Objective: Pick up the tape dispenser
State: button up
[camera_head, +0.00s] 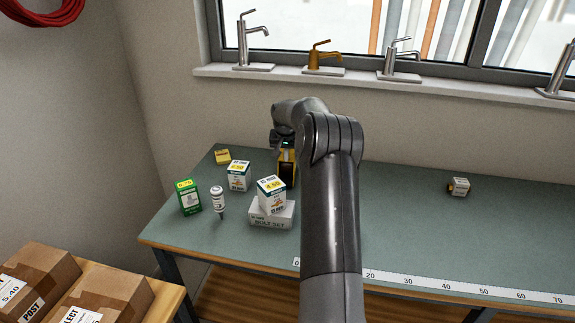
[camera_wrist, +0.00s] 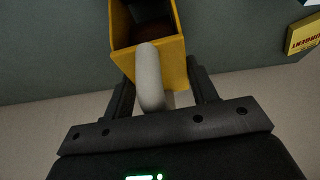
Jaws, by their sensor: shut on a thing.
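The tape dispenser (camera_wrist: 182,62) is yellow and box-like with a dark opening and a pale grey rounded part at its near end. In the wrist view it sits between the two black fingers of my gripper (camera_wrist: 160,98), which is shut on it. In the head view the yellow-and-black dispenser (camera_head: 287,167) shows below my wrist, at the back left of the workbench. My arm hides part of it. I cannot tell whether it touches the bench top.
A white box (camera_head: 271,194) stands on a grey bolt-set box (camera_head: 271,215) in front of the dispenser. The right bench top (camera_head: 420,220) is mostly clear.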

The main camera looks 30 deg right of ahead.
grip_shut()
jog(key=shift+r, duration=0.15)
